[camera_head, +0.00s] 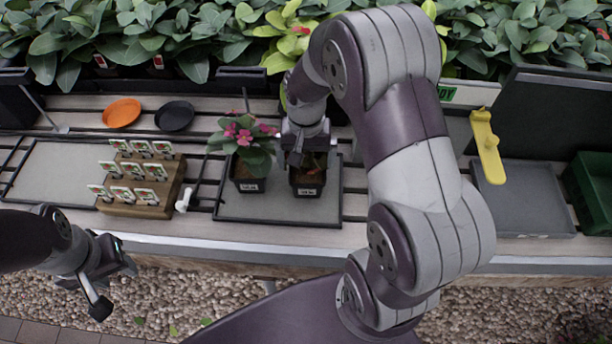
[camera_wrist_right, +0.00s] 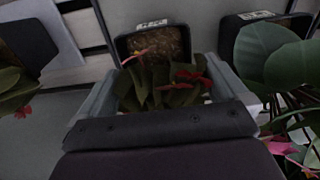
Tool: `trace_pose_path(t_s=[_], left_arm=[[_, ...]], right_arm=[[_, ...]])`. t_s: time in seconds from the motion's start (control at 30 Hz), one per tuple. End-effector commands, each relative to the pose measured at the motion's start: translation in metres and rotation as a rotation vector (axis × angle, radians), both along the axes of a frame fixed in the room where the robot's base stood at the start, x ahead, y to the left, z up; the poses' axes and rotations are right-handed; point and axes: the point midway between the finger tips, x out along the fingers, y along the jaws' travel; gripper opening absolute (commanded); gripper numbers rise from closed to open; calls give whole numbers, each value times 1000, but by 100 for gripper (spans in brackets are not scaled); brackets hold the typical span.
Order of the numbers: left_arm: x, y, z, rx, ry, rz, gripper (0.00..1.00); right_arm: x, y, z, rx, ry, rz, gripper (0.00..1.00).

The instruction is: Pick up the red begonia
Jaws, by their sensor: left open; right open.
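A plant with small red flowers, which looks like the red begonia (camera_wrist_right: 165,85), grows in a square black pot. The pot (camera_head: 308,188) stands on the grey tray (camera_head: 230,212), and my right gripper hides most of the plant in the head view. My right gripper (camera_head: 306,150) is open directly above it. In the right wrist view the leaves and red flowers lie between the two fingers (camera_wrist_right: 170,88), with the pot's soil beyond. I cannot tell whether the fingers touch the leaves. My left gripper (camera_head: 105,280) is open and empty in front of the bench, at lower left.
A pink-flowered potted plant (camera_head: 248,140) stands close left of the begonia. A wooden block with several label cards (camera_head: 146,195), a white spray nozzle (camera_head: 184,200), an orange saucer (camera_head: 122,113) and a black saucer (camera_head: 174,116) are further left. A yellow tool (camera_head: 486,145) is right. Dense foliage lines the back.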

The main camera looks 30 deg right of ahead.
Motion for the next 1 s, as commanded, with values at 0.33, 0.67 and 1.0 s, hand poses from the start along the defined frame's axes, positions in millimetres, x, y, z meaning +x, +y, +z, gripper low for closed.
trace_pose_path(t_s=[0.33, 0.67, 1.0], left_arm=[[0, 0, -4, 0, 0, 0, 45], [0, 0, -3, 0, 0, 0, 45], [0, 0, -2, 0, 0, 0, 45]], right_arm=[[-1, -2, -40, 0, -1, 0, 100], [0, -2, -39, 0, -2, 0, 54], [1, -2, -26, 0, -4, 0, 54]])
